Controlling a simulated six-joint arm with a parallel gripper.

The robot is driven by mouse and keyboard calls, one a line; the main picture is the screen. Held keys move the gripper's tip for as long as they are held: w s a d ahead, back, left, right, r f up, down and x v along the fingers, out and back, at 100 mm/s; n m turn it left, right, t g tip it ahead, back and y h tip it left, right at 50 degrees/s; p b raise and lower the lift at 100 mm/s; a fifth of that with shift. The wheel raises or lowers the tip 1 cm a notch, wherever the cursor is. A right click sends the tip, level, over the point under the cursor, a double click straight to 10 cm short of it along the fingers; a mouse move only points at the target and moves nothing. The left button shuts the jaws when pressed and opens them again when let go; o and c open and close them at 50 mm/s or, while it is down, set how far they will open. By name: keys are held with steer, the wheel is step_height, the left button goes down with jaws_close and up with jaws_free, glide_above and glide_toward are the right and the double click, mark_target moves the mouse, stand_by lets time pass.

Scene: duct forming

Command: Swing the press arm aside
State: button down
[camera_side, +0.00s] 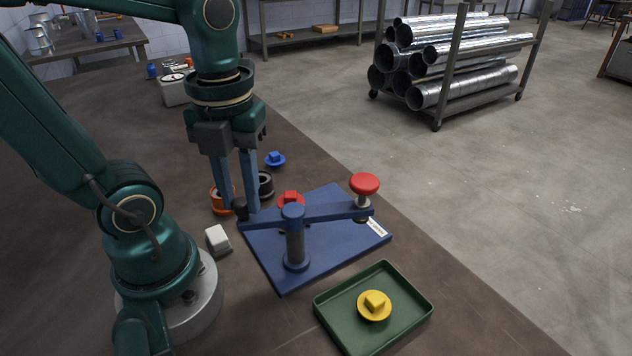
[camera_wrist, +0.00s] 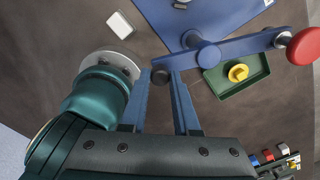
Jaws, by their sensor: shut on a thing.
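The press arm (camera_side: 325,212) is a blue bar on a post (camera_side: 295,245) that stands on a blue base plate (camera_side: 270,268). A red round knob (camera_side: 365,184) tops its right end, and a dark grip knob (camera_side: 240,204) is at its left end. My gripper (camera_side: 240,207) points down and is shut on the dark grip knob. In the wrist view the dark knob (camera_wrist: 160,76) sits between my fingertips, with the press arm (camera_wrist: 240,47) running right to the red knob (camera_wrist: 303,46). A red piece (camera_side: 290,198) on the plate is partly hidden behind the arm.
A green tray (camera_side: 335,320) holding a yellow piece (camera_side: 374,305) lies in front of the plate. A white block (camera_side: 217,239) lies left of the plate. An orange ring (camera_side: 217,203), a black ring (camera_side: 265,184) and a blue piece (camera_side: 275,159) stand behind my gripper.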

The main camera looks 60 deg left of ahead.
steer(key=shift+w+a+m, duration=0.1)
steer(key=shift+a+m, duration=0.05)
steer(key=shift+m, duration=0.15)
steer(key=c, duration=0.7)
jaws_free()
steer(key=shift+o, duration=0.2)
steer(key=shift+r, duration=2.6)
